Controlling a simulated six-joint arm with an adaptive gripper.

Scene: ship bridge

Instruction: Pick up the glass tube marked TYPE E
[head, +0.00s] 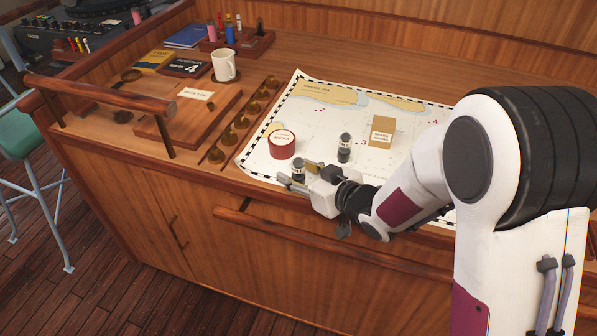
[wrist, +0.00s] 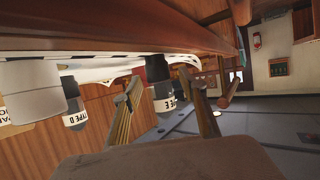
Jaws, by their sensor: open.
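The tube marked TYPE E (wrist: 164,92) has dark ends and a pale label band, and appears in the wrist view between the two fingers of my gripper (wrist: 166,100). The fingers are apart, one on each side of it, and I see no clear contact. In the head view a small upright tube (head: 298,169) stands near the chart's front edge, at my gripper (head: 298,179); its label is too small to read there. A second similar tube, marked TYPE D (wrist: 74,106), stands farther back on the chart, and it also shows in the head view (head: 344,148).
A round red tin (head: 282,145) and a tan box (head: 383,132) stand near the tubes on the chart (head: 320,115). A row of brass weights (head: 228,137) lies left. A wooden rail (head: 330,242) runs along the front. A white mug (head: 224,65) stands at the back left.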

